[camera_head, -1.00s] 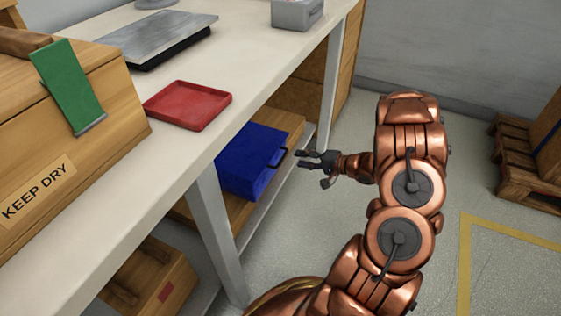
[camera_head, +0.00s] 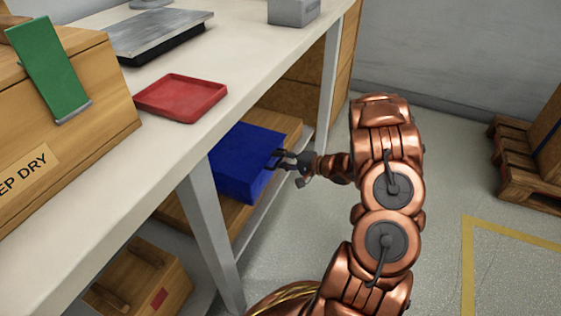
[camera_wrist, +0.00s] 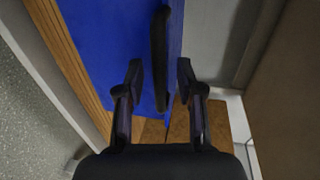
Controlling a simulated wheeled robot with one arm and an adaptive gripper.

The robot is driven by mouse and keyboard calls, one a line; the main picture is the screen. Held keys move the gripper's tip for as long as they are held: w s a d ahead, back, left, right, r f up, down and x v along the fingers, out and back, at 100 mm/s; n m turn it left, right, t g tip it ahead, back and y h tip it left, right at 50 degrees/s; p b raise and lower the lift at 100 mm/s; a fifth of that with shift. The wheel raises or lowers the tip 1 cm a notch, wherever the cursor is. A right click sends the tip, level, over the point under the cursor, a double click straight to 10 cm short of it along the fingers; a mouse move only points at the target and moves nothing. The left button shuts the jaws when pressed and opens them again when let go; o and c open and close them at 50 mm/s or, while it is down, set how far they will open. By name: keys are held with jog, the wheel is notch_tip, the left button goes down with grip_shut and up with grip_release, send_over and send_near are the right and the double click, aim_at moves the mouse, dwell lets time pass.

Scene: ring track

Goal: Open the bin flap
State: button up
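The blue bin (camera_head: 240,170) stands on the wooden shelf board below the bench. Its blue face (camera_wrist: 108,45) fills much of the upper wrist view. A dark bar handle (camera_wrist: 160,40) stands off this face. My gripper (camera_head: 283,160) is at the right side of the bin, level with the handle. In the wrist view my gripper (camera_wrist: 159,80) is open, with one finger on each side of the bar's near end and gaps showing. I cannot tell how deep the bar lies between the fingers. In the head view the fingers hide most of the handle.
The bench top (camera_head: 215,55) overhangs the bin, and a grey bench leg (camera_head: 208,225) stands left of it. A red tray (camera_head: 182,97) and a wooden box (camera_head: 80,125) sit on the bench. Open floor (camera_head: 300,235) lies right of the shelf; a pallet (camera_head: 520,170) stands farther right.

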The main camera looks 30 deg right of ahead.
jog(key=shift+c, duration=0.2)
grip_shut()
dwell(0.6)
